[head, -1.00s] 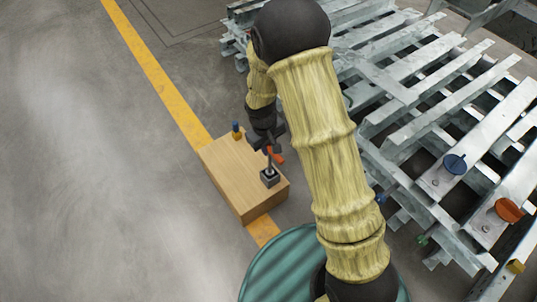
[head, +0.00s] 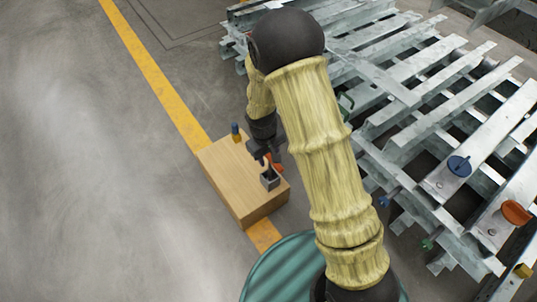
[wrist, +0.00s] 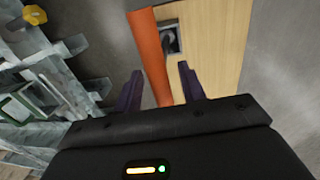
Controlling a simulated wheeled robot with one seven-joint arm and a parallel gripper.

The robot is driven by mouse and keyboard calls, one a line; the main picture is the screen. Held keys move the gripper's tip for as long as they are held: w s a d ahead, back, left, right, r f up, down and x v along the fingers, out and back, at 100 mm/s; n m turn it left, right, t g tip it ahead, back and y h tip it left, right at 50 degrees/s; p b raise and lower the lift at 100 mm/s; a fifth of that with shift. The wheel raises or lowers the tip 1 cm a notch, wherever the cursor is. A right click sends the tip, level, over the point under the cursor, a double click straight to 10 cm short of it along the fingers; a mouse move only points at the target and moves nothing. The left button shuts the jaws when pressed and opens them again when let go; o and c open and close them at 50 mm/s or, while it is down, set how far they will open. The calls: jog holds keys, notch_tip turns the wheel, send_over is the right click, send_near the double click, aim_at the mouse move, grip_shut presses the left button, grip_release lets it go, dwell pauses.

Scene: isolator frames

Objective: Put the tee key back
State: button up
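The tee key (head: 276,162), with an orange-red handle bar and a dark stem, is at the near end of the wooden block (head: 228,178). Its stem stands at a small grey square socket (head: 269,181) on the block; how deep it sits is unclear. In the wrist view the orange bar (wrist: 150,57) runs between my two fingers, and the grey socket (wrist: 171,38) shows beyond it. My gripper (head: 266,158) is low over the block; in the wrist view my gripper (wrist: 160,82) has its fingers apart, with a gap visible right of the bar.
A small blue-topped piece (head: 235,132) stands at the block's far end. Galvanised steel racks (head: 420,120) fill the right side, carrying a blue disc (head: 459,166) and an orange disc (head: 515,212). The floor left of the yellow line (head: 150,75) is clear.

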notch_tip(320, 180, up, 12)
jog(key=a+p, duration=0.1)
jog(key=p, duration=0.7)
jog(key=shift+s, duration=0.35)
jog(key=shift+r, duration=0.1)
jog(key=s+d+r+m+t+y, duration=0.1)
jog(key=s+d+r+m, duration=0.5)
jog(key=s+d+r, duration=0.6)
jog(key=d+r, duration=0.1)
jog(key=d, duration=0.2)
jog(key=shift+s+r+m+t, duration=0.2)
jog(key=shift+s+m+t, duration=0.05)
jog(key=shift+m+t, duration=0.15)
